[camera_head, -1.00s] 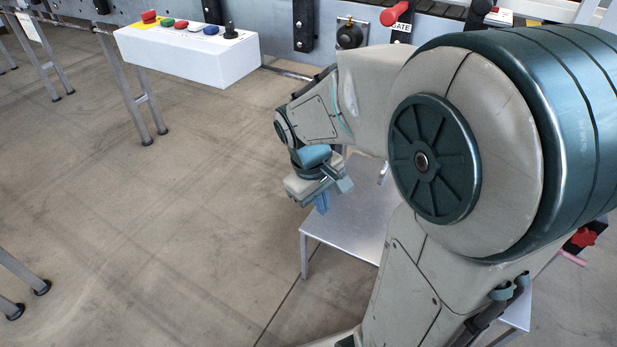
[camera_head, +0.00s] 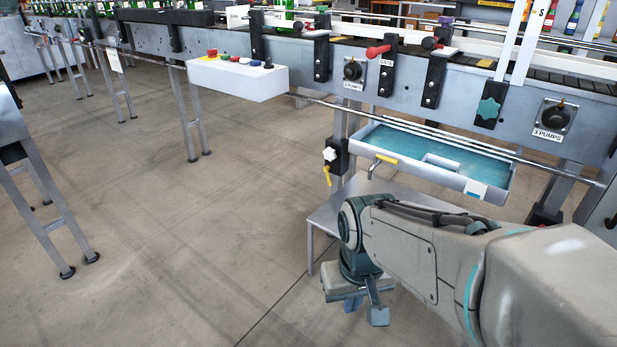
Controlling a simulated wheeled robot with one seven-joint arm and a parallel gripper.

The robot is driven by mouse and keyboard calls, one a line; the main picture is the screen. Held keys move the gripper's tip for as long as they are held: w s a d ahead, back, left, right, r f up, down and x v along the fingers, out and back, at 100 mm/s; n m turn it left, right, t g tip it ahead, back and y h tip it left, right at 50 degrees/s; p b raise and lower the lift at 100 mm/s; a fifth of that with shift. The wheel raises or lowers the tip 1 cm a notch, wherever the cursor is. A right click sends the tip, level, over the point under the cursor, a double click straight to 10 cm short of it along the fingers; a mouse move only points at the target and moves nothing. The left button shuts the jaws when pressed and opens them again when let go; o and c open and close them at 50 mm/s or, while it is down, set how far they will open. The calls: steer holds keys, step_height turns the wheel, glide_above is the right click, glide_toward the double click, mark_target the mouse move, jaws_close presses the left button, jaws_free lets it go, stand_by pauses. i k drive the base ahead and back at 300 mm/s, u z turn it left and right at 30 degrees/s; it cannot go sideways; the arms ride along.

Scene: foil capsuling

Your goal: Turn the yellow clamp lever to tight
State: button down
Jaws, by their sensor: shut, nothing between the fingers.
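A small yellow lever (camera_head: 327,176) hangs down below a black clamp block (camera_head: 341,157) with a white star knob (camera_head: 329,154), on the rail at the front of the line. A second yellow handle (camera_head: 387,159) sits on a grey pipe at the left front of the blue-floored tray; I cannot tell which of the two is the clamp lever. My gripper (camera_head: 353,304) points down, below and apart from both yellow parts, in front of the low table. Its blue fingers show only partly; it is shut and empty.
The tray (camera_head: 483,195) juts out from the line above my forearm. A low grey table (camera_head: 322,217) stands behind my gripper. A white button box (camera_head: 240,82) and the long rail (camera_head: 420,128) lie beyond.

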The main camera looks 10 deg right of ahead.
mark_target(326, 170)
steer(key=u, duration=1)
steer(key=i, duration=1.05)
steer(key=z, duration=0.65)
steer(key=i, duration=0.8)
steer(key=z, duration=0.8)
